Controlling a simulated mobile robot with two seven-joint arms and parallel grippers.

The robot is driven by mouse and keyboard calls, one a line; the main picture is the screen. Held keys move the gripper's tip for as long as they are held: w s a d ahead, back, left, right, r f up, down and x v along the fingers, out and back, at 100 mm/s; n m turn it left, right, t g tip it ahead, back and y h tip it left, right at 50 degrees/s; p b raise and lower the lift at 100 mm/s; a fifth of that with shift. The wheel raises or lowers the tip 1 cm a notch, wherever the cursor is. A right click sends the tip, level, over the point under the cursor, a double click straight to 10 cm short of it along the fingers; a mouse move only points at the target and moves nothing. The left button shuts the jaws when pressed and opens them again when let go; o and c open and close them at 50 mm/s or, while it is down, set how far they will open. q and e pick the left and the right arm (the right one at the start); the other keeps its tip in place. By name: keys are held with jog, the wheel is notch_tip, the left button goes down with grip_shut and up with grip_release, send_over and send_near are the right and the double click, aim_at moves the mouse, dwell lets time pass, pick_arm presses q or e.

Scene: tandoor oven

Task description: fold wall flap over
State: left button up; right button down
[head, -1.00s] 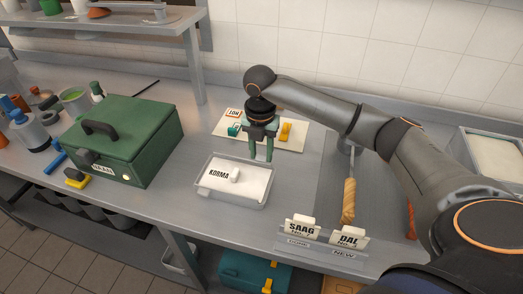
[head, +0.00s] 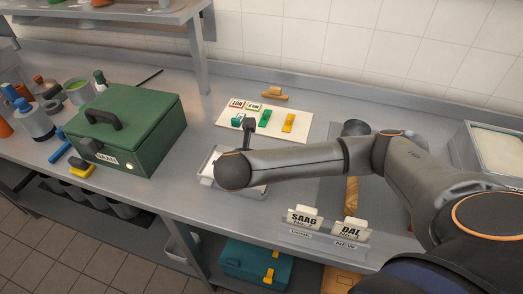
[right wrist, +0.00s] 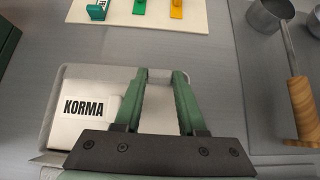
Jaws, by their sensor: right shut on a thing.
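No part that I can clearly tell as a wall flap shows. In the head view only part of the container (head: 208,165) shows past my forearm. My right gripper (right wrist: 160,75) points down over the container, its green fingers shut on a white piece there that looks like the lid's knob; the contact is hard to see. My left gripper is not in view.
Behind the container lies a cream board (head: 302,121) with small labels and coloured clips. A green box (head: 140,130) stands at left. A wooden-handled ladle (right wrist: 300,105) lies at right. SAAG (head: 302,217) and DAL (head: 350,230) cards stand at the front edge.

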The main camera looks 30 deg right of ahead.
jog(key=shift+s+a+f+t+h, duration=0.2)
jog(key=shift+f+t+h, duration=0.15)
jog(key=shift+t+h, duration=0.35)
jog(key=shift+c, duration=2.4)
grip_release()
